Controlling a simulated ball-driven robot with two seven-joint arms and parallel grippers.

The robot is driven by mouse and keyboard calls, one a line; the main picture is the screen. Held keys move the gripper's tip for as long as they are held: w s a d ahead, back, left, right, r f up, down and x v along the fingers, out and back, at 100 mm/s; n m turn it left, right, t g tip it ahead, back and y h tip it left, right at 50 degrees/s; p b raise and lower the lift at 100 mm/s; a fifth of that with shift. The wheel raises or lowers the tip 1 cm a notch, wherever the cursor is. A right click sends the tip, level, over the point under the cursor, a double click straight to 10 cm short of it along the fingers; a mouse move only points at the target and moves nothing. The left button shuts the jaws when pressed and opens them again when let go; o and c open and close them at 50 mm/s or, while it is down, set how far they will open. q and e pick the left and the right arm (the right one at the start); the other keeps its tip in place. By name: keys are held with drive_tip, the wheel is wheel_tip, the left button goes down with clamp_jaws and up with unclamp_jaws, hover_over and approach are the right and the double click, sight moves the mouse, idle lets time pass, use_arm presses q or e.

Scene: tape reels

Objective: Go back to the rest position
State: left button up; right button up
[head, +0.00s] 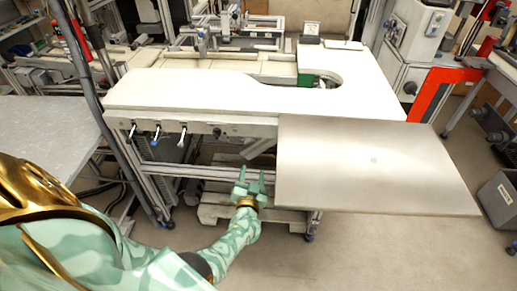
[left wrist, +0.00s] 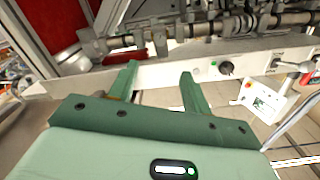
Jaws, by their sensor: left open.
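My left gripper (head: 251,180) hangs below the front edge of the white worktable, in front of its lower frame. Its two green fingers stand apart in the left wrist view (left wrist: 158,88), with nothing between them. The left arm comes in from the lower left of the head view. My right gripper shows in neither view. No tape reel can be made out in either view.
The white worktable (head: 200,92) has a curved cut-out at its right. A bare metal plate (head: 360,165) lies at the front right. A grey table (head: 45,130) is at the left. A grey bin (head: 497,195) stands at far right.

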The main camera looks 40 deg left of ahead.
use_arm(q)
drive_tip(key=s+d+f+g+h, duration=0.1)
drive_tip(key=d+f+g+h, duration=0.1)
drive_tip(key=d+f+h, duration=0.5)
drive_tip(key=s+d+f+m+g+h, duration=0.1)
drive_tip(key=s+d+f+m+g, duration=0.2)
drive_tip(key=s+f, duration=0.75)
drive_tip(key=s+f+m+g, duration=0.1)
drive_tip(key=s+f+g, duration=0.2)
drive_tip(key=s, duration=0.9)
drive_tip(key=s+f+g, duration=0.3)
drive_tip(key=s+f, duration=0.1)
drive_tip(key=s, duration=0.9)
drive_tip(key=s+d+f+m+g+h, duration=0.1)
drive_tip(key=s+f+g, duration=0.2)
drive_tip(key=s, duration=0.9)
drive_tip(key=shift+s+f+m+g, duration=0.25)
drive_tip(key=shift+f+m+g, duration=0.05)
drive_tip(key=shift+g, duration=0.1)
